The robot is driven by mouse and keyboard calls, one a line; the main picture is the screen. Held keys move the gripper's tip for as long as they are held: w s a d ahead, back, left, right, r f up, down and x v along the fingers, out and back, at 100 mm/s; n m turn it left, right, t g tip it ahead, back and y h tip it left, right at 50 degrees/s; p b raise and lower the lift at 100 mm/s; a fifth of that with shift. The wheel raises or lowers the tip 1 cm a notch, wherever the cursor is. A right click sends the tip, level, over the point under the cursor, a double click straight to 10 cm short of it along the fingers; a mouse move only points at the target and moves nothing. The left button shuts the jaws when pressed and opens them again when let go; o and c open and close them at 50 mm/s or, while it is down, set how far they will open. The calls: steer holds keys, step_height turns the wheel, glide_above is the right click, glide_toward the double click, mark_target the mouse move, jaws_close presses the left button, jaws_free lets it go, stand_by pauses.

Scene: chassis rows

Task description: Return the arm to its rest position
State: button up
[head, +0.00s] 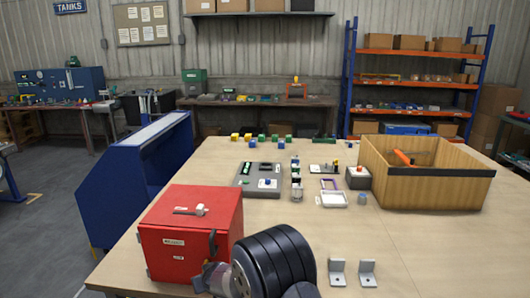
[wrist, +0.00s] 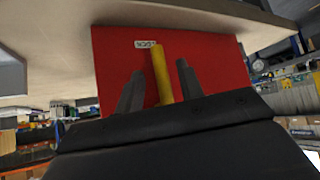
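My gripper (head: 205,279) is low in front of the red cabinet (head: 178,240), beside its lower right part, with my dark arm behind it. In the wrist view my gripper (wrist: 160,68) has its two grey fingers apart. A yellow bar (wrist: 163,78) shows between them, with a gap on both sides. Behind it is the red face of the cabinet (wrist: 112,55) with a small white label. I cannot tell how far the bar is from the fingertips in depth. The cabinet looks closed in the head view.
The cabinet stands on a wooden table (head: 290,240). Two grey brackets (head: 338,272) are at the front right. A grey panel (head: 260,178), small parts and a wooden crate (head: 415,188) stand farther back.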

steer(key=shift+x, duration=1.05)
steer(key=y+b, duration=0.1)
steer(key=m+y+b, duration=0.1)
steer(key=shift+a+f+t+b, duration=0.15)
steer(key=shift+a+t+b, duration=0.15)
steer(key=shift+a+b, duration=0.1)
steer(key=shift+a+y+b, duration=0.15)
steer(key=shift+y+b, duration=0.3)
steer(key=shift+y, duration=0.05)
steer(key=shift+r, duration=0.25)
